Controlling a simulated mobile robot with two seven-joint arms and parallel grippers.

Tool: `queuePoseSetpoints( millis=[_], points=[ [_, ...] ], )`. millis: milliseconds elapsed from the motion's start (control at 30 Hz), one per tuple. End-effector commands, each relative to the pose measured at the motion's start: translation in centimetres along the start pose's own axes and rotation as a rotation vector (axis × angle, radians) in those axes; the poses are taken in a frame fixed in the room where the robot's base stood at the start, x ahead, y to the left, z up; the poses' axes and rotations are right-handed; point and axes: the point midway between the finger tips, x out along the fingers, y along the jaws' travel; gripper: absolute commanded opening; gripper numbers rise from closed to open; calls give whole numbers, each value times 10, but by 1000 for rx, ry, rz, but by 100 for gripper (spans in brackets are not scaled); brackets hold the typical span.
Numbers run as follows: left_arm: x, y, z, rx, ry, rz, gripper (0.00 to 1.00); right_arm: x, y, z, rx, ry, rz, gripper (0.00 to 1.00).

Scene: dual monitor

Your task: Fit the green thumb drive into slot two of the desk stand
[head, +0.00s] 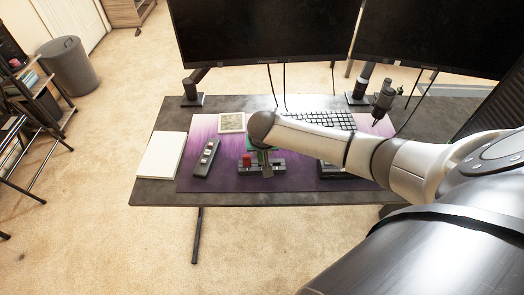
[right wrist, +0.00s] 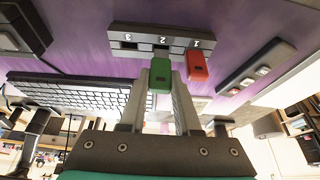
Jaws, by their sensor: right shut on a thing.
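The desk stand (right wrist: 145,38) is a dark block with slots marked 1, 2 and 3. It also shows in the head view (head: 275,168), partly behind my right gripper. The green thumb drive (right wrist: 160,77) is between the fingertips of my right gripper (right wrist: 168,85), which is shut on it. Its far end is at the stand's front edge, in line with slot two; I cannot tell whether it is inside the slot. In the head view my right gripper (head: 267,168) is over the stand. My left gripper is not in view.
A red thumb drive (right wrist: 196,66) sits at slot one, close beside the green one; slot three looks empty. A dark remote-like device (head: 206,158), a white pad (head: 161,155) and a keyboard (head: 322,120) lie around on the desk. Two monitors stand behind.

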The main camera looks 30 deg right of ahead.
Motion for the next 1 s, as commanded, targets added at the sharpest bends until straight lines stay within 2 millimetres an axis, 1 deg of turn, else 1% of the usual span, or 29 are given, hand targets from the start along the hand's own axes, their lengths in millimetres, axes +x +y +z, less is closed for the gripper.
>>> queuePoseSetpoints(
  millis=[867,900,1000],
  points=[
    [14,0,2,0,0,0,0,21,0,9,-1,-1,1,0],
    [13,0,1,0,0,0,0,20,0,9,-1,0,1,36],
    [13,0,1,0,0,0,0,20,0,8,-1,0,1,47]
  ],
)
